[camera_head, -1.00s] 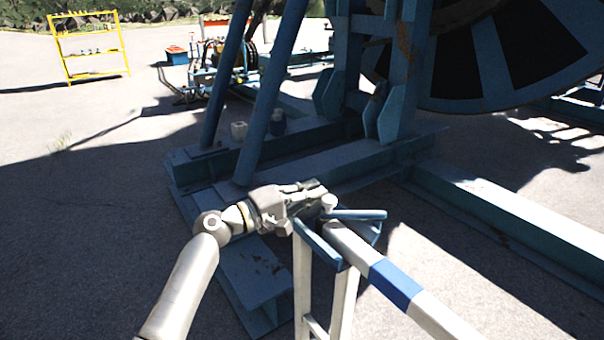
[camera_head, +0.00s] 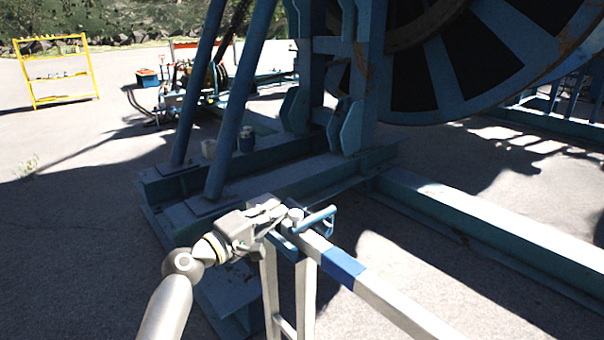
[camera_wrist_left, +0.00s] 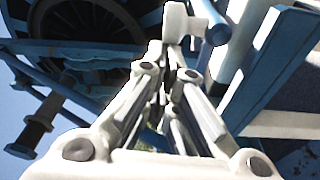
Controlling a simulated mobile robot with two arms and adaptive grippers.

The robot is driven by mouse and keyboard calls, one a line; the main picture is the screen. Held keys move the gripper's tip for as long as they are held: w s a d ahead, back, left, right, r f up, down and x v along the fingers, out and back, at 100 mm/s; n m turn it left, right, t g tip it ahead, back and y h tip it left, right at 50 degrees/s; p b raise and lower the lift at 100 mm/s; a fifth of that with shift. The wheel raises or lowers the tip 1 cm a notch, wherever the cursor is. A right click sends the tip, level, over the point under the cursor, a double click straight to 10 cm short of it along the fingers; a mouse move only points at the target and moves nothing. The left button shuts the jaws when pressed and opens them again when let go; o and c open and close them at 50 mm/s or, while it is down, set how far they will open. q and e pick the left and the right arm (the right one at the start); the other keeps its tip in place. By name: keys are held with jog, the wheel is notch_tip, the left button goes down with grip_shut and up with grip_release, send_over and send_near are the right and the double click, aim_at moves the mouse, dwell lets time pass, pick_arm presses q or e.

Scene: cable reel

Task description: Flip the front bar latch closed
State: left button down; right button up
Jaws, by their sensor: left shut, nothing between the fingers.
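The front bar latch has a blue rod handle (camera_head: 315,218). White legs (camera_head: 305,290) hold the bar end. My left gripper (camera_head: 281,211) is shut and empty, just left of the latch pivot. I cannot tell whether it touches the latch. In the left wrist view the closed fingers (camera_wrist_left: 170,55) reach up beside the rounded blue rod end (camera_wrist_left: 217,32). The fingers partly hide the latch pivot. My right gripper is not in view.
A large blue reel frame (camera_head: 340,120) with a reel (camera_head: 450,70) stands behind the latch. Its base beam (camera_head: 480,225) runs along the ground to the right. A yellow rack (camera_head: 60,70) stands far left. Paved ground at left is open.

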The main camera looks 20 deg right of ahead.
pick_arm(q)
jog(key=shift+s+d+f, duration=0.15)
jog(key=shift+s+d, duration=0.2)
jog(key=shift+s, duration=0.05)
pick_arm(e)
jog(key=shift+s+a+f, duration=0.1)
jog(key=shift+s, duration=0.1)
pick_arm(q)
jog(key=shift+s+a, duration=0.1)
jog(key=v, duration=1.2)
jog(key=shift+w+a, duration=0.25)
jog(key=shift+w, duration=0.1)
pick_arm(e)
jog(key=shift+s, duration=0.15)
